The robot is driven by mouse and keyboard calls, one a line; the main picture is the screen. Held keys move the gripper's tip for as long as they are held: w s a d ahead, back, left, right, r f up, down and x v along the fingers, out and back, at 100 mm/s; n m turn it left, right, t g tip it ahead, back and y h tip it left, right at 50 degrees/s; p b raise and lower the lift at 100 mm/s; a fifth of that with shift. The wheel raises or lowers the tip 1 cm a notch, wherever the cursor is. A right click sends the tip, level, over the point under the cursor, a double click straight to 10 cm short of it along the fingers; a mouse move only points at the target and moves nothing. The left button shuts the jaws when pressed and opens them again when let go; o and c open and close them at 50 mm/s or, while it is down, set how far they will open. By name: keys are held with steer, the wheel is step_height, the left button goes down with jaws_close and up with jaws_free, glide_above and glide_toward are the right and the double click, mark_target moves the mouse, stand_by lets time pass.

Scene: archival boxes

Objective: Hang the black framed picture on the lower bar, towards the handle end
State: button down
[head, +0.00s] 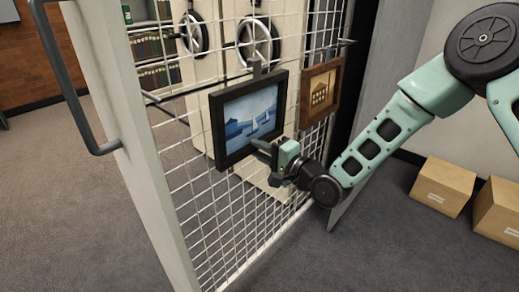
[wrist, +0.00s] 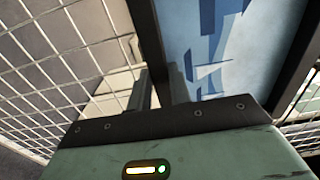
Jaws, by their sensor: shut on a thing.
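The black framed picture (head: 217,125), a blue scene with sailboats, is upright in front of the white mesh panel. My gripper (head: 262,150) is shut on the frame's lower edge in the head view. In the wrist view the fingers (wrist: 158,92) stand on either side of the dark frame (wrist: 147,35). A dark hanger (head: 256,68) rises from the frame's top at about the height of the dark bar (head: 180,93). I cannot tell whether it rests on the bar. The dark handle (head: 58,75) is on the panel's left end post.
A brown framed picture (head: 334,88) hangs just right of the black one. Bare mesh (head: 185,150) lies left, towards the handle. Wheel-like objects (head: 258,40) and shelves of books (head: 155,76) show behind the mesh. Cardboard boxes (head: 443,187) stand on the floor at right.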

steer(key=shift+f+b, duration=0.6)
steer(key=shift+f, duration=0.2)
stand_by(0.6)
